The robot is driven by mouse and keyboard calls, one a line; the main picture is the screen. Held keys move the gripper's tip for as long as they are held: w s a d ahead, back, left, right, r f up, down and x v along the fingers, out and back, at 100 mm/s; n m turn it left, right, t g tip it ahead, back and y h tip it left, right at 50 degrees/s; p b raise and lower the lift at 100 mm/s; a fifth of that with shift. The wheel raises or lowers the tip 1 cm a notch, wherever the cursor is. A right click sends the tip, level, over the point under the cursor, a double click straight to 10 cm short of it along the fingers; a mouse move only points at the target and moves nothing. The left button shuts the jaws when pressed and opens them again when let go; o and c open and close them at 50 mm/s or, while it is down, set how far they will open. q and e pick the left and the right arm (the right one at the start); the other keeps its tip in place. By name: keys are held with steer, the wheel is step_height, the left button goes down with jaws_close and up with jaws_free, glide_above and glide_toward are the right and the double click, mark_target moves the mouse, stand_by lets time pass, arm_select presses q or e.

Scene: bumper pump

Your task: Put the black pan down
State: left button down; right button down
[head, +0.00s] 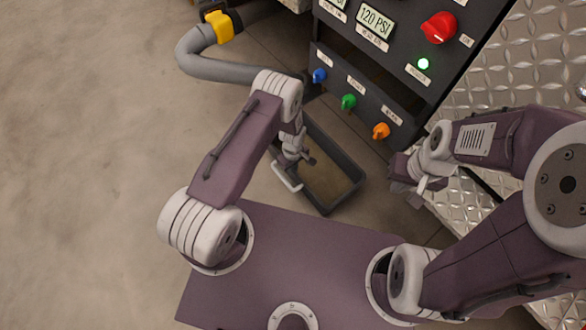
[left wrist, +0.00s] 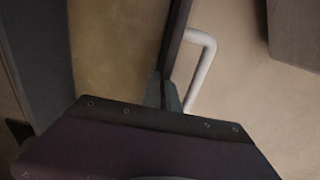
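The black pan (head: 348,198) is a rectangular open tray with a tan-brown inside, below the control panel. In the left wrist view, its dark rim (left wrist: 175,42) runs down between my left fingertips (left wrist: 163,90). A white bar handle (left wrist: 207,62) stands off the pan's outer side and also shows in the head view (head: 287,180). My left gripper (head: 299,164) is shut on the pan's near-left wall and partly hides it. I cannot tell whether the pan's bottom touches the floor. My right gripper (head: 405,185) is right of the pan, apart from it; its finger opening is unclear.
A dark control panel (head: 400,75) with a red knob (head: 438,27) and blue, green and orange valve knobs stands behind the pan. A grey hose (head: 215,66) with a yellow collar (head: 219,26) curves at upper left. Diamond plate (head: 510,80) lies right. The concrete floor (head: 90,150) at left is clear.

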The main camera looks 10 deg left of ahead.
arm_select(q)
steer(key=c, duration=1.6)
jaws_free()
steer(key=shift+c, duration=0.2)
step_height(320, 180, up, 27)
steer(key=s+a+m+p, duration=0.2)
steer(key=a+m+p, duration=0.15)
steer(key=p, duration=0.35)
steer(key=s+a+r+m+t, duration=0.1)
steer(key=s+a+r+m, duration=0.1)
steer(key=s+r+m, duration=0.75)
step_height(320, 180, up, 45)
steer(key=s+n+p, duration=0.1)
steer(key=n+p, duration=0.1)
steer(key=p, duration=4.1)
steer(key=shift+s+a+n, duration=0.15)
steer(key=shift+s+n, duration=0.15)
steer(key=shift+n, duration=0.1)
